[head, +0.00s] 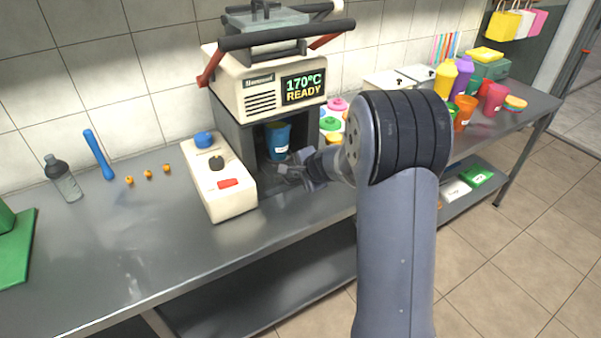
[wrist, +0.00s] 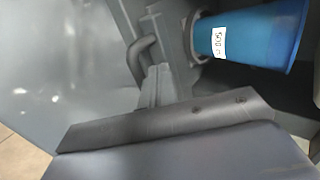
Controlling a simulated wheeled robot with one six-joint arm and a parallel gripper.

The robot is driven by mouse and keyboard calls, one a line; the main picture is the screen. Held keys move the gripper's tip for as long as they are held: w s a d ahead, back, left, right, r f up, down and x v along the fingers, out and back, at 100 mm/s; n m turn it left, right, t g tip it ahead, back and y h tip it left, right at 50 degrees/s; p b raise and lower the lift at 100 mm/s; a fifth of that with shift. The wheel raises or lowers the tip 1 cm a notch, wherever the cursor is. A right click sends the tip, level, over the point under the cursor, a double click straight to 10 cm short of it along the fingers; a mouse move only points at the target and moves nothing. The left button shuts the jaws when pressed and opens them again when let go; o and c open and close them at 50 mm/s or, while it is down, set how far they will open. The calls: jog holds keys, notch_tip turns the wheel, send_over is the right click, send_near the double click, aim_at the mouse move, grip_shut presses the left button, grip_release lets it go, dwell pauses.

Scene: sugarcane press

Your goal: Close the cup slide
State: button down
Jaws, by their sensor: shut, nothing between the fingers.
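The blue cup (head: 277,140) stands upright inside the dark bay under the press (head: 262,88), at the centre of the head view. In the wrist view the blue cup (wrist: 250,38) lies sideways at the upper right, with a white label. A dark bent handle (wrist: 146,50), seemingly the cup slide's, shows left of the cup there. My gripper (head: 296,174) is shut and empty, low at the front of the bay, just right of and below the cup. Its tips partly cover the slide in the head view, so I cannot tell whether they touch it.
A white control box (head: 219,180) with a black knob and red switch stands left of the bay. Colourful lids (head: 331,124) lie right of it, partly behind my arm. A bottle (head: 62,178) and blue stick (head: 98,154) lie farther left.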

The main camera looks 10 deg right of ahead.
jog(key=shift+w, duration=0.1)
jog(key=shift+w+a+r+p, duration=0.1)
jog(key=shift+w+a+p, duration=0.2)
jog(key=shift+w, duration=0.3)
jog(key=shift+w+a+p, duration=0.15)
jog(key=shift+w+p, duration=0.1)
jog(key=shift+w, duration=0.35)
